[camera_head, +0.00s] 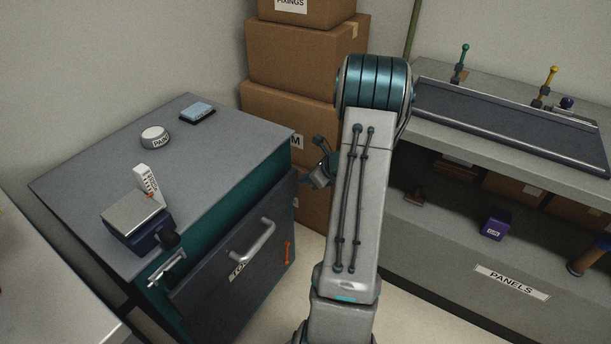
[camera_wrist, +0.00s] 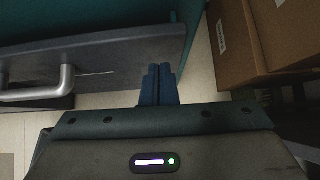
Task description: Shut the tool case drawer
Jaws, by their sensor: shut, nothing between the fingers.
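The tool case (camera_head: 215,210) is a teal cabinet with a grey top, at the left in the head view. Its dark grey drawer (camera_head: 215,282) stands out from the teal body, with a metal bar handle (camera_head: 252,243) on its front. In the wrist view the drawer front (camera_wrist: 110,58) crosses the upper left, with its handle (camera_wrist: 50,90) at the left. My gripper (camera_head: 318,168) is beside the drawer's far end, partly hidden by my arm. Its blue fingers (camera_wrist: 160,68) are shut and empty, overlapping the drawer front's right end in the wrist view; contact cannot be told.
Cardboard boxes (camera_head: 285,115) are stacked behind the case, close to my gripper. On the case top are a boxy device (camera_head: 138,218), a round tin (camera_head: 155,137) and a blue block (camera_head: 198,112). A shelf bench (camera_head: 480,165) stands at the right. Floor shows between.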

